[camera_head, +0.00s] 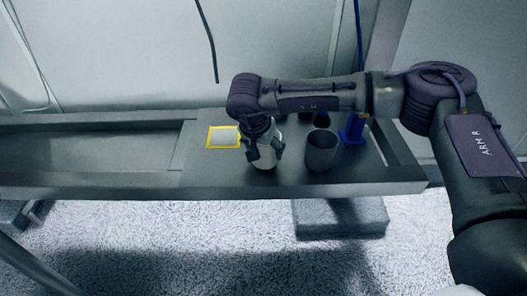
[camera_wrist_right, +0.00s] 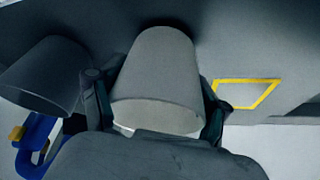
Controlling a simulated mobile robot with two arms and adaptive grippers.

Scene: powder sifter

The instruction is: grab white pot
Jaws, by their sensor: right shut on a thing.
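The white pot (camera_head: 264,153) is a pale tapered cup standing on the bench, right of a yellow-outlined square (camera_head: 208,138). My right gripper (camera_head: 263,146) comes down on it from above and is shut on it, one finger on each side. In the right wrist view the pot (camera_wrist_right: 160,75) sits between the two fingers (camera_wrist_right: 157,108), with its rim toward my gripper. My left gripper is not in view.
A dark grey cup (camera_head: 320,150) stands just right of the pot, close to my right finger. A blue stand (camera_head: 353,128) is farther right. The bench (camera_head: 110,150) is bare on its left side.

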